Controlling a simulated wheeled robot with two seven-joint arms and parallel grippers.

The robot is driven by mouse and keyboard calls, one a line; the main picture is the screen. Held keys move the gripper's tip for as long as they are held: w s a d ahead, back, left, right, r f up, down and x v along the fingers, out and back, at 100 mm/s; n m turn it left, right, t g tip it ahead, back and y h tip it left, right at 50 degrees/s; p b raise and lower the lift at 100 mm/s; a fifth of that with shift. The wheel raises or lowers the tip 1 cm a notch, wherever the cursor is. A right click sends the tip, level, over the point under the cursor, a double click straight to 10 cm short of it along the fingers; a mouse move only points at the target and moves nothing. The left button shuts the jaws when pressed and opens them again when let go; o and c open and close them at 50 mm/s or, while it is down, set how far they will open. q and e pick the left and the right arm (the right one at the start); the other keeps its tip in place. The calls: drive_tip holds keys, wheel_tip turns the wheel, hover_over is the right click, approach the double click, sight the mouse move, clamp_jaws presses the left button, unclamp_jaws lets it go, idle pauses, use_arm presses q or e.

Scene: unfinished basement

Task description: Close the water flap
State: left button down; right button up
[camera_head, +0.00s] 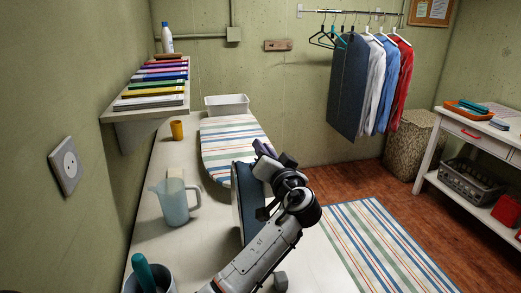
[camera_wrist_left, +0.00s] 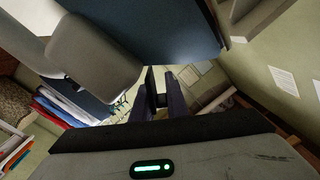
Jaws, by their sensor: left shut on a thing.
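My left gripper (camera_head: 272,156) is in the middle of the head view, at the top end of a dark blue upright panel (camera_head: 248,200) with a pale edge. In the left wrist view its two dark fingers (camera_wrist_left: 161,95) are close together. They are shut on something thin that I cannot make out. The dark blue panel fills the top of the left wrist view (camera_wrist_left: 165,30), very near the fingers. I cannot make out the water flap as a separate part. My wrist and forearm hide part of the panel and the counter behind. My right gripper is not in view.
A translucent jug (camera_head: 174,203), an orange cup (camera_head: 177,130) and a dark container (camera_head: 150,279) stand on the white counter along the left. A striped ironing board (camera_head: 232,140) and a white tub (camera_head: 227,104) lie beyond. Clothes (camera_head: 348,85) hang behind. A striped rug (camera_head: 385,240) covers floor at right.

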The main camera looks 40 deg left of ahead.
use_arm(q)
drive_tip(key=shift+w+d+f+m, duration=0.1)
drive_tip(key=shift+f+m, duration=0.05)
drive_tip(key=shift+m, duration=0.45)
drive_tip(key=c, duration=1.8)
unclamp_jaws()
drive_tip(key=shift+c, duration=0.2)
drive_tip(key=b+v, duration=0.2)
drive_tip(key=v, duration=0.8)
drive_tip(key=shift+d, duration=0.15)
